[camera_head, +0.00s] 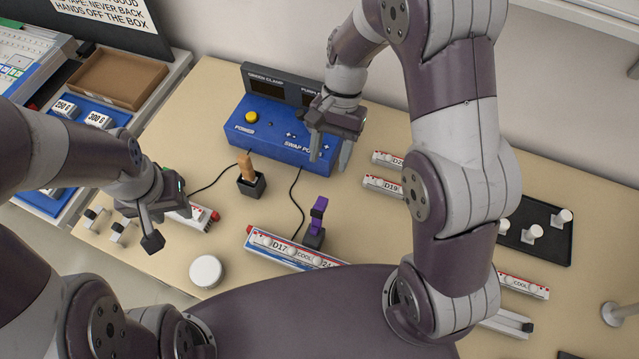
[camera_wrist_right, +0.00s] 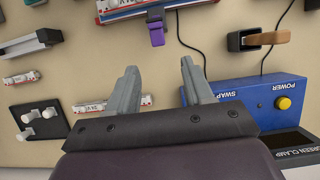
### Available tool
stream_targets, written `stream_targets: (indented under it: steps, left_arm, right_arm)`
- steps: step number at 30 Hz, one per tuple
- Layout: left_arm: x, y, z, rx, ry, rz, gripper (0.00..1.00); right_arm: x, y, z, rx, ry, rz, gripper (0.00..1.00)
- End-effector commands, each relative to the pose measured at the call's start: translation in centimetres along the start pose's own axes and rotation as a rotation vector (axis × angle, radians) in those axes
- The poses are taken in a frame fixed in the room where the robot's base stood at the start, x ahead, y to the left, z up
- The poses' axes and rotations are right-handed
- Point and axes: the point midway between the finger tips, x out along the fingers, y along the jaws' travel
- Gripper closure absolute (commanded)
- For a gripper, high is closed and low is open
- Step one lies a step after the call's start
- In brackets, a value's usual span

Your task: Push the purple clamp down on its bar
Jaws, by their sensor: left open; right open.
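The purple clamp (camera_head: 318,213) stands upright on a dark base at the far edge of a red-and-white bar (camera_head: 262,240) labelled D17 and COOL. In the right wrist view the purple clamp (camera_wrist_right: 156,32) hangs below its bar (camera_wrist_right: 118,14) at the top. My right gripper (camera_head: 330,157) is open and empty, in front of the blue box and above and beyond the clamp. Its fingers (camera_wrist_right: 158,70) point toward the clamp, apart from it. My left gripper (camera_head: 168,224) is open at the left, near a small bar end, well apart from the clamp.
A blue box (camera_head: 285,135) with a yellow button (camera_head: 251,117) stands behind, and cables run from it. A black holder (camera_head: 258,187) with a wooden handle and a white round lid (camera_head: 206,271) are left of the clamp. Other bars and a black tray (camera_head: 535,230) lie right.

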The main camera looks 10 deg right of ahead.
Motion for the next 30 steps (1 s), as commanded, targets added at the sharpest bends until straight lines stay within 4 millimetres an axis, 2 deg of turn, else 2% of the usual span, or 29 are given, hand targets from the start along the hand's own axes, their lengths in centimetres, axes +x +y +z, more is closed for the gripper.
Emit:
stream_targets:
  steps: [1, 3, 6, 12, 16, 23, 25, 28, 30]
  left_arm:
    - [1.9, 0.0, 0.3, 0.0, -0.002, 0.0, 0.57]
    - [1.9, 0.0, 0.3, 0.0, -0.002, 0.0, 0.57]
    - [0.8, 0.0, 0.1, 0.0, -0.001, 0.0, 0.57]
    - [0.5, 0.0, 0.1, 0.0, 0.0, 0.0, 0.57]
    - [0.5, 0.0, 0.1, 0.0, -0.001, 0.0, 0.57]
    - [0.5, 0.0, 0.1, 0.0, -0.001, 0.0, 0.57]
    - [0.5, 0.0, 0.1, 0.0, -0.001, 0.0, 0.57]
    - [0.5, 0.0, 0.1, 0.0, -0.001, 0.0, 0.57]
    - [0.5, 0.0, 0.1, 0.0, -0.001, 0.0, 0.57]
  right_arm:
    - [2.1, 0.0, -0.4, -0.001, -0.002, 0.001, 0.49]
    - [3.7, 0.1, -0.2, 0.0, -0.003, 0.004, 0.49]
    - [5.8, 0.1, 0.1, 0.001, -0.005, 0.006, 0.49]
    - [9.6, 0.1, 0.0, 0.001, -0.003, 0.002, 0.49]
    - [10.6, 0.1, 0.0, 0.0, -0.001, 0.001, 0.49]
    - [10.8, 0.0, -0.1, 0.0, 0.001, 0.0, 0.49]
    - [10.8, 0.0, -0.1, 0.0, 0.001, 0.0, 0.65]
    - [10.8, 0.0, -0.1, 0.0, 0.001, 0.0, 0.98]
    - [10.7, 0.0, -0.1, 0.0, 0.001, 0.0, 1.0]
